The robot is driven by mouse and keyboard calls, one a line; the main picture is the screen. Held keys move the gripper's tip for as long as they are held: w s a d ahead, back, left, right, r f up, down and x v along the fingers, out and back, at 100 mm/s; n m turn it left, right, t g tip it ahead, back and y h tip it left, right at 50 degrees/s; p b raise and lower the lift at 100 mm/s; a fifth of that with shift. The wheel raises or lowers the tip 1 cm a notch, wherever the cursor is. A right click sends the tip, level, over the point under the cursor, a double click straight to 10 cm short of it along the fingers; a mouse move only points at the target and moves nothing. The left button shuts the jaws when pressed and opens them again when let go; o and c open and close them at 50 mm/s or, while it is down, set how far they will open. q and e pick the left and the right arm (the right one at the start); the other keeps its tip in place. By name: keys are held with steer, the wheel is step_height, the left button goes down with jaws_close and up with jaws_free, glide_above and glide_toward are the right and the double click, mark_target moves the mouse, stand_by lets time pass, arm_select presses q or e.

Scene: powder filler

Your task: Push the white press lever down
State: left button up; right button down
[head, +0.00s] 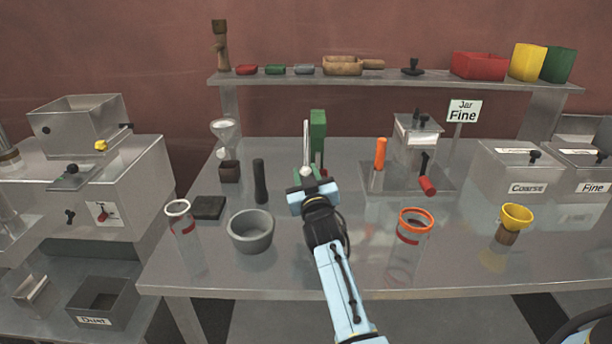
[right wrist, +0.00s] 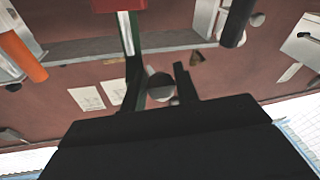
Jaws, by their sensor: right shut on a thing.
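The green press (head: 318,130) stands on the middle of the steel table. Its white press lever (head: 306,145) shows in front of the green column, running nearly upright in the head view with a rounded lower end. My right gripper (head: 309,184) is at that lower end, shut on the lever. In the right wrist view the two dark fingers (right wrist: 160,88) stand either side of a pale round knob, with a green and white post behind the left finger. The fingers hide part of the press base.
A black pestle (head: 260,181) and a grey bowl (head: 251,231) stand left of my right arm. An orange-handled tool (head: 380,153) and an orange-rimmed jar (head: 414,225) stand to its right. A shelf (head: 400,80) runs behind.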

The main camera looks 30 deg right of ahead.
steer(key=shift+f, duration=0.2)
steer(key=c, duration=1.1)
jaws_free()
steer(key=shift+w, duration=0.2)
steer(key=shift+r, duration=0.1)
steer(key=shift+s, duration=0.1)
steer(key=shift+s, duration=0.1)
steer(key=v, duration=1.3)
steer(key=shift+s+p, duration=0.1)
steer(key=shift+p, duration=0.2)
steer(key=shift+c, duration=0.3)
